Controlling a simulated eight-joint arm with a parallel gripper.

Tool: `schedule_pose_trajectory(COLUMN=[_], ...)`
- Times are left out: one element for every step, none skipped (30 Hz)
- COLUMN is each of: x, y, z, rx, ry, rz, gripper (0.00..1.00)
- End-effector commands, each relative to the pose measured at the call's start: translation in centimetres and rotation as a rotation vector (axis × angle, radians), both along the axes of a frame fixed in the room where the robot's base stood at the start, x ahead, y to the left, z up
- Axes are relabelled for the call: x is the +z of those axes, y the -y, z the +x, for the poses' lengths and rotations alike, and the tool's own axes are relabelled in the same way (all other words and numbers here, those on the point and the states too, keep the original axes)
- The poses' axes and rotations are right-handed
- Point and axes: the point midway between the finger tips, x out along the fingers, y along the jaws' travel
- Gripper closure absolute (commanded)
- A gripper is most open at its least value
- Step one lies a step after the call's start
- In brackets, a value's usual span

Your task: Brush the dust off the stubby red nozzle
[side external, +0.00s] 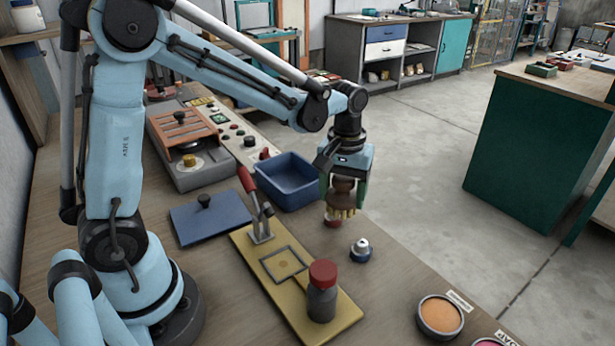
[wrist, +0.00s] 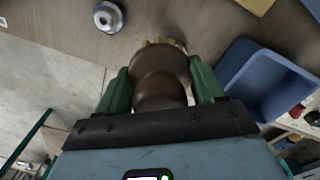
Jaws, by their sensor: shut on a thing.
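My gripper (side external: 343,192) is shut on a brush (side external: 343,188) with a rounded brown handle and yellowish bristles pointing down. The brush and the green fingers on either side of it also show in the wrist view (wrist: 160,92). The stubby red nozzle (side external: 332,223) stands on the bench directly under the bristles, mostly covered by them. The bristles appear to touch its top. In the wrist view the brush hides the nozzle. Whether dust is on it is too small to tell.
A blue bin (side external: 288,184) is behind to the left. A yellow board (side external: 270,262) carries a toggle clamp and a red-capped bottle (side external: 322,292). An orange-filled dish (side external: 440,316) sits front right.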

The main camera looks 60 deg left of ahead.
Motion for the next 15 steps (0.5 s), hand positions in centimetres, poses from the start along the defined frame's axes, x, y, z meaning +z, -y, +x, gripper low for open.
schedule_pose_trajectory(x=[0.01,0.01,0.01,0.01,0.00,-0.03,-0.06,-0.11,-0.17,-0.23,-0.28,-0.35,-0.41,-0.47,-0.55], y=[0.00,0.00,0.00,0.00,0.00,0.00,0.00,0.00,-0.01,0.00,0.00,0.00,0.00,0.00,0.00], z=[0.00,0.00,0.00,0.00,0.00,0.00,0.00,0.00,0.01,0.01,0.01,0.01,0.01,0.02,0.02], rx=[0.000,0.000,0.000,0.000,0.000,0.000,0.000,0.000,0.000,0.000,0.000,0.000,0.000,0.000,0.000], ry=[0.000,0.000,0.000,0.000,0.000,0.000,0.000,0.000,0.000,0.000,0.000,0.000,0.000,0.000,0.000], rz=[0.000,0.000,0.000,0.000,0.000,0.000,0.000,0.000,0.000,0.000,0.000,0.000,0.000,0.000,0.000], gripper=[0.57,0.57,0.57,0.57,0.57,0.57,0.57,0.57,0.57,0.57,0.57,0.57,0.57,0.57,0.57])
